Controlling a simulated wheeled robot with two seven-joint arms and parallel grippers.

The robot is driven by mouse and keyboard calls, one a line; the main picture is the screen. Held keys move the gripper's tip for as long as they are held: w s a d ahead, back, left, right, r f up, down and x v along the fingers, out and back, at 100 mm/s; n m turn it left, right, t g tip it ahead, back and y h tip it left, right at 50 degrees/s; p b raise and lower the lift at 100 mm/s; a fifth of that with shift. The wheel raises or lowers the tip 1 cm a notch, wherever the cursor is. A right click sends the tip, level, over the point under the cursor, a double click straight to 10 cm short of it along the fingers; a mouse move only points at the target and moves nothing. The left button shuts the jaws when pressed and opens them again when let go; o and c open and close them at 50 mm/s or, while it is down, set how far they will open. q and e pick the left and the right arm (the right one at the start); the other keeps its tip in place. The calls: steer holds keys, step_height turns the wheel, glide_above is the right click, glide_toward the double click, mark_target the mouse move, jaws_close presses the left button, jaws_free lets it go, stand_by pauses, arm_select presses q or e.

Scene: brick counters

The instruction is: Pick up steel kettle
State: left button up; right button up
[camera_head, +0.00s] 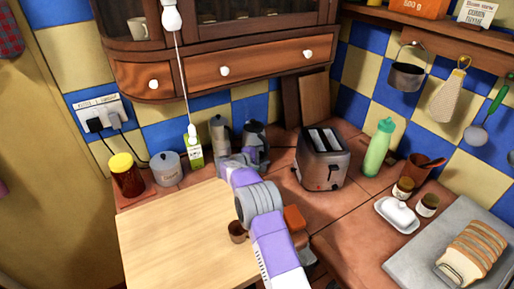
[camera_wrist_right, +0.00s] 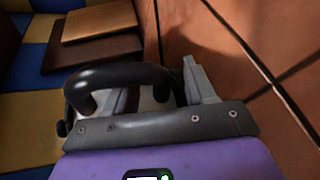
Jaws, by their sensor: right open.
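The steel kettle (camera_head: 254,136), dark with a black handle, stands upright on the tiled counter near the back wall. My right gripper (camera_head: 238,161) is low at the front of it. In the right wrist view the kettle's black curved handle (camera_wrist_right: 125,75) lies close across the jaws of my right gripper (camera_wrist_right: 160,95). One grey finger shows to the right of the handle; the other is mostly hidden. The gripper is open, with no grasp seen. Most of the kettle's body is hidden in the wrist view. My left gripper is not in view.
A hanging white cord pull (camera_head: 191,132) is nearby. A brown mug (camera_head: 237,232) sits beside my right arm. The wooden board (camera_head: 175,235) is largely clear.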

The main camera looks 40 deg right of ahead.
steer(key=shift+c, duration=0.3)
steer(key=c, duration=1)
steer(key=shift+d, duration=0.1)
jaws_close()
steer(key=shift+w+r, duration=0.1)
steer(key=shift+r, duration=0.1)
